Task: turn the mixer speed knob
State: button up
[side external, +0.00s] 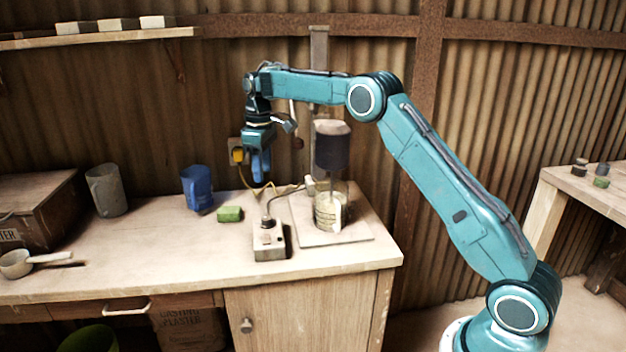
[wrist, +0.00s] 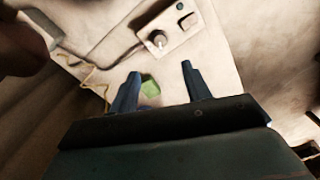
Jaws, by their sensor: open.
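The mixer's control box (side external: 270,245) stands on the bench, a small block with a cable to the mixer. A round knob (side external: 267,223) is on its top near the cable end. In the wrist view, the box (wrist: 172,37) shows near the top, with the round knob (wrist: 158,38) and a small square part (wrist: 187,21). The mixer (side external: 332,150) has a dark cylindrical head above a clear container (side external: 328,212). My gripper (side external: 261,174) is open and empty, pointing down above the bench, higher than the box and apart from it. The knob lies beyond the fingertips (wrist: 160,70) in the wrist view.
A green block (side external: 230,214) and a blue jug (side external: 197,187) are left of the box. The front of the bench is clear.

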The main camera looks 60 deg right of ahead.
aim_at(267, 218)
jog(key=shift+f, duration=0.1)
notch_tip(267, 218, down, 14)
jog(key=shift+r, duration=0.25)
dwell(0.5)
jog(key=c, duration=1)
